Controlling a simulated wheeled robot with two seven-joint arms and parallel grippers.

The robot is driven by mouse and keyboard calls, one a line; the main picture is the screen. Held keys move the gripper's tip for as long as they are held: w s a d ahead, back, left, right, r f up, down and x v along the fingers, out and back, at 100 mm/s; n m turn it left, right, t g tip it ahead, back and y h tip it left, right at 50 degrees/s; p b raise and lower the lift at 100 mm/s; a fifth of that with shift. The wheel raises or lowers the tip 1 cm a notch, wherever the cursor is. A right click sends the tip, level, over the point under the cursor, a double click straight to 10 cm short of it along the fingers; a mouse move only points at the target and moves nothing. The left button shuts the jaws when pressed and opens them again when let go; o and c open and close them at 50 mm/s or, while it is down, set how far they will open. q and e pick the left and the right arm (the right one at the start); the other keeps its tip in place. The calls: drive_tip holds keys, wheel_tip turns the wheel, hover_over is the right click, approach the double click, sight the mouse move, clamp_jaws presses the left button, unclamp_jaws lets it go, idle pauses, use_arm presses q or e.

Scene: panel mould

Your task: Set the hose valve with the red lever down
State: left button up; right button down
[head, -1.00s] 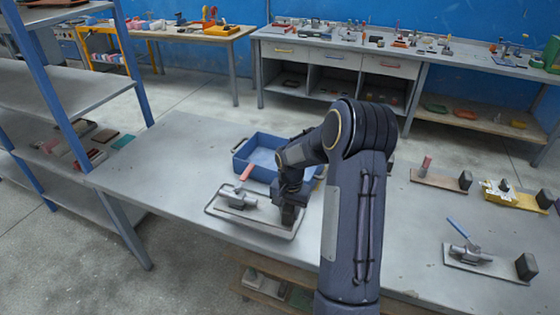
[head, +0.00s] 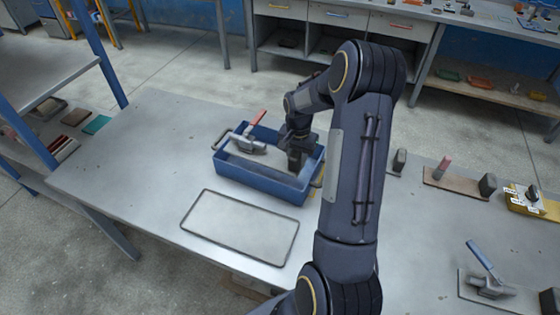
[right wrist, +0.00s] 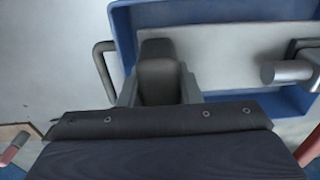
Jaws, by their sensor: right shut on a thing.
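The hose valve with the red lever (head: 256,119) has a grey metal body on a pale flat plate (head: 262,162). My right gripper (head: 296,160) is shut on the dark block at the plate's right end. The right wrist view shows the block (right wrist: 157,70) between the fingers and part of the valve body (right wrist: 290,70) at the right. The plate lies within the outline of the blue tray (head: 258,180), at or just inside its rim; I cannot tell whether it touches the bottom. The lever slants up. My left gripper is not in view.
A thin dark rectangular frame (head: 206,190) lies empty on the grey table in front of the tray. At the right are a blue-lever valve (head: 484,260), a board with a red-topped post (head: 442,168) and a yellow board (head: 530,203). The table's left part is clear.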

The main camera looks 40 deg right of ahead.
wheel_tip(320, 180, down, 10)
drive_tip(key=b, duration=0.5)
drive_tip(key=shift+r, duration=0.25)
drive_tip(key=shift+f+b, duration=0.2)
drive_tip(key=shift+b, duration=0.1)
drive_tip(key=c, duration=1)
unclamp_jaws()
drive_tip(key=shift+c, duration=0.2)
